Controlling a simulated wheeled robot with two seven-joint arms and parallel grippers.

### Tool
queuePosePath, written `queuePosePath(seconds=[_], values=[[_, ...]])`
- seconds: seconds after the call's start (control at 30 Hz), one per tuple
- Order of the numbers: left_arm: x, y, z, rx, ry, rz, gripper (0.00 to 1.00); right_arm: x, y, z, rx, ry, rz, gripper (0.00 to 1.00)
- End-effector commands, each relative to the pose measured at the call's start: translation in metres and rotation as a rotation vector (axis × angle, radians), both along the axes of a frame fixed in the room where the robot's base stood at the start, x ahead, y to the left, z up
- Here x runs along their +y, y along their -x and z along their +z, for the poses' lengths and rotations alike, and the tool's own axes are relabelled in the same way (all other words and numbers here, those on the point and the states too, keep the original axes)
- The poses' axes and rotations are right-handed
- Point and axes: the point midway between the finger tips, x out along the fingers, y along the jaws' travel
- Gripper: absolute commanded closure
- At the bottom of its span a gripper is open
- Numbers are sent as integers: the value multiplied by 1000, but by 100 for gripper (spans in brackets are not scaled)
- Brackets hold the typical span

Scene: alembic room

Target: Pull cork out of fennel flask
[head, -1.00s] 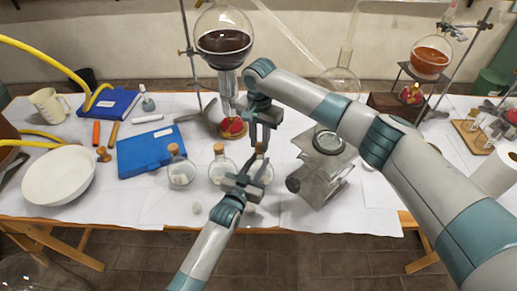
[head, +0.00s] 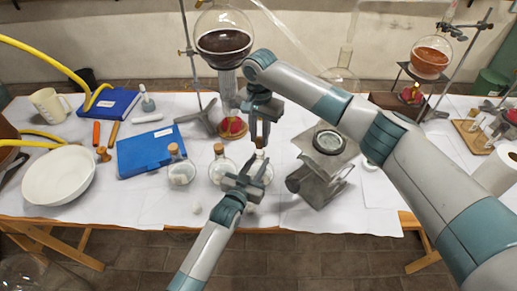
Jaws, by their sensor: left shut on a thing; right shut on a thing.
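Three small round flasks with pale contents stand in a row near the table's front edge. The left one (head: 181,172) and the middle one (head: 221,173) have corks in their necks. My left gripper (head: 246,181) is shut on the right-hand flask (head: 262,173), from the front, and partly hides it. My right gripper (head: 261,142) points down from above that flask, shut on its cork (head: 259,151), which is mostly hidden by the fingers. I cannot tell whether the cork is still in the neck. No label is readable, so I cannot confirm which flask is fennel.
A metal jack stand (head: 325,172) is close on the right. A stand holds a large round flask of dark liquid (head: 224,40) behind my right gripper. A blue book (head: 150,150), a white bowl (head: 58,175) and a mug (head: 48,103) lie to the left. Front right paper is clear.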

Motion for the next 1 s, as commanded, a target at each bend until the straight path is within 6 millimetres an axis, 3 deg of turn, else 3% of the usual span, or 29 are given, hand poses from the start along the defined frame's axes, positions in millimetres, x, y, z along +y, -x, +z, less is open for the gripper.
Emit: queuePosePath(seconds=[0.67, 0.7, 0.8, 1.0], values=[[0, 0, 0, 1, 0, 0, 91, 0, 0, 10, -1, 1, 0, 100], [0, 0, 1, -2, 1, 0, 71, 0, 0, 10, -1, 1, 0, 100], [0, 0, 1, -2, 1, 0, 51, 0, 0, 10, -1, 1, 0, 100], [0, 0, 0, -1, 0, 0, 51, 0, 0, 10, -1, 1, 0, 100]])
